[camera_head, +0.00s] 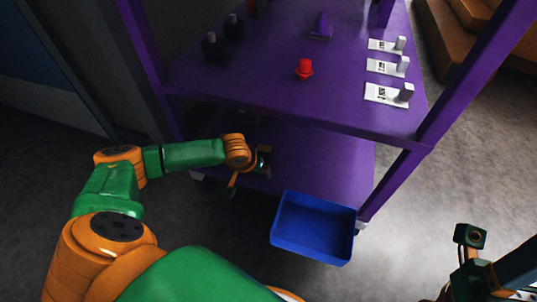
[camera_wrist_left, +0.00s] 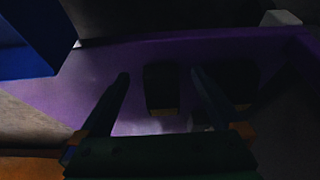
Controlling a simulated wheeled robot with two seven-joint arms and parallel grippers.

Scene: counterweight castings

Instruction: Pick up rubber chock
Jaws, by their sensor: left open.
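A dark block (camera_wrist_left: 161,85), which looks like a rubber chock, stands on the purple lower shelf (camera_head: 315,160) in the left wrist view. A second dark block (camera_wrist_left: 240,84) is to its right, partly behind a finger. My left gripper (camera_head: 262,161) is at the lower shelf, under the upper deck. Its two fingers are apart in the wrist view (camera_wrist_left: 160,76), with the first block between their tips in the picture. I cannot tell whether they touch it. The blocks cannot be made out in the head view. My right arm (camera_head: 470,262) shows at the lower right; its fingers are unclear.
A blue bin (camera_head: 314,254) is at the lower shelf's front edge. The upper deck (camera_head: 270,98) holds a red knobbed piece (camera_head: 304,69), dark bottle-like pieces (camera_head: 213,46), a purple piece (camera_head: 321,26) and white labels with grey pieces (camera_head: 386,94). Purple posts (camera_head: 393,184) frame the shelf.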

